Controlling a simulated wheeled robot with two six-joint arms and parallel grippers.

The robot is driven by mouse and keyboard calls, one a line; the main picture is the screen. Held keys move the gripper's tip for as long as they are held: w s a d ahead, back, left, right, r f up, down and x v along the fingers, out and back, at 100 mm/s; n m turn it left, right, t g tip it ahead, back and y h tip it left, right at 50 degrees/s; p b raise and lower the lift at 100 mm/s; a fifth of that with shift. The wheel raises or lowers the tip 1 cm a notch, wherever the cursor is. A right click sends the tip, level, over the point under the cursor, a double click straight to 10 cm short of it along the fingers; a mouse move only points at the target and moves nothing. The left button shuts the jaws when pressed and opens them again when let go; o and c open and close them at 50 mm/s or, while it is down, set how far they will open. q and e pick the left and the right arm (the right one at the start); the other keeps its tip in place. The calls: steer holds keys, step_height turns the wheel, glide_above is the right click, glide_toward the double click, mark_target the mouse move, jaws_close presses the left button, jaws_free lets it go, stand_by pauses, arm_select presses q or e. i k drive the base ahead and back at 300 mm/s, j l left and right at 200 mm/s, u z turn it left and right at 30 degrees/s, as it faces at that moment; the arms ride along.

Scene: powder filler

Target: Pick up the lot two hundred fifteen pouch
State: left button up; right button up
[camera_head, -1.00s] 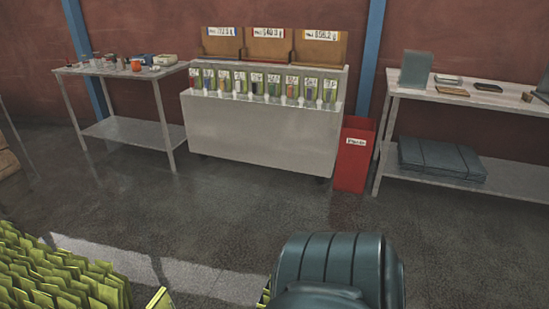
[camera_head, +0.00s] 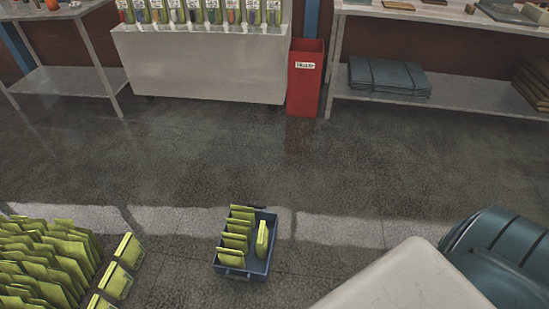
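Several yellow-green pouches stand in a row in a small blue bin (camera_head: 262,268) on the floor at the lower middle, with one pouch (camera_head: 262,238) apart at its right side. Many more green pouches (camera_head: 45,262) stand packed at the lower left, with a few separate ones (camera_head: 117,280) along their right edge. Further pouches (camera_head: 212,12) line the front of the white cabinet at the top. No lot numbers can be read, so I cannot tell which pouch is lot two hundred fifteen. Neither of my grippers is in view.
A white cabinet (camera_head: 200,62) stands at the back, with a red bin (camera_head: 305,85) at its right. A table (camera_head: 65,82) stands at the left and a shelf table (camera_head: 460,95) with folded blue-grey sheets (camera_head: 389,77) at the right. The floor between is clear.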

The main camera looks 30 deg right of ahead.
mark_target(262, 241)
steer(key=z, duration=0.8)
